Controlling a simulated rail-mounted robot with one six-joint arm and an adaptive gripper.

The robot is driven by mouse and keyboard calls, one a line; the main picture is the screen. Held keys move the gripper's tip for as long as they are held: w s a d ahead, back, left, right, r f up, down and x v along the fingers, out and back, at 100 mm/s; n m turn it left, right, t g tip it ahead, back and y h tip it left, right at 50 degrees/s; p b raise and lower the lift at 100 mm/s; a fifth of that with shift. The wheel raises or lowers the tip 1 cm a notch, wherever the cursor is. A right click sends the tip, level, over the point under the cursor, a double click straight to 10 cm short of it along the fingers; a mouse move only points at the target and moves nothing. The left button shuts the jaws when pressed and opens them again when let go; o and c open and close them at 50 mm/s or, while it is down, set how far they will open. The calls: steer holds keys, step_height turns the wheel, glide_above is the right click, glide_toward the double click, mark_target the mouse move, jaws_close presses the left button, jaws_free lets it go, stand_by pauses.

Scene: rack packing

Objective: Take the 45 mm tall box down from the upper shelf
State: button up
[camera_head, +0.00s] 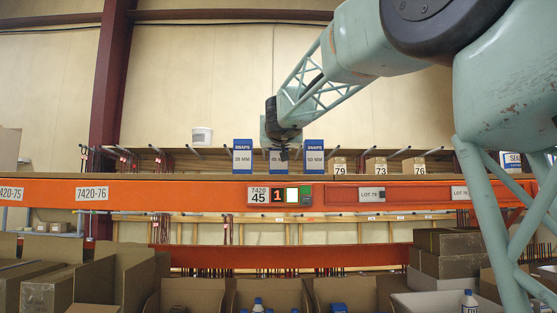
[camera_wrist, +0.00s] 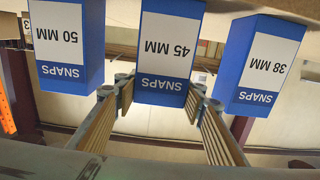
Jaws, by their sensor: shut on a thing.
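The 45 mm box (camera_head: 278,164) is blue with a white label and stands upright on the upper shelf (camera_head: 220,178), between two similar boxes. In the wrist view the box reading 45 MM (camera_wrist: 166,52) appears upside down. My gripper (camera_head: 282,149) is at the top of this box in the head view and hides part of it. In the wrist view my gripper (camera_wrist: 160,96) has one finger on each side of the box and is shut on it. I cannot tell any gap under the box.
The 38 mm box (camera_head: 242,157) and the 50 mm box (camera_head: 313,157) stand close on either side. Small brown cartons (camera_head: 376,166) stand further right on the shelf. An orange beam (camera_head: 180,194) runs along the shelf front. Open cartons (camera_head: 130,275) and bins line the level below.

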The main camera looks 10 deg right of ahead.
steer(key=shift+r, duration=0.15)
steer(key=shift+r+p, duration=1.75)
steer(key=shift+r, duration=3.1)
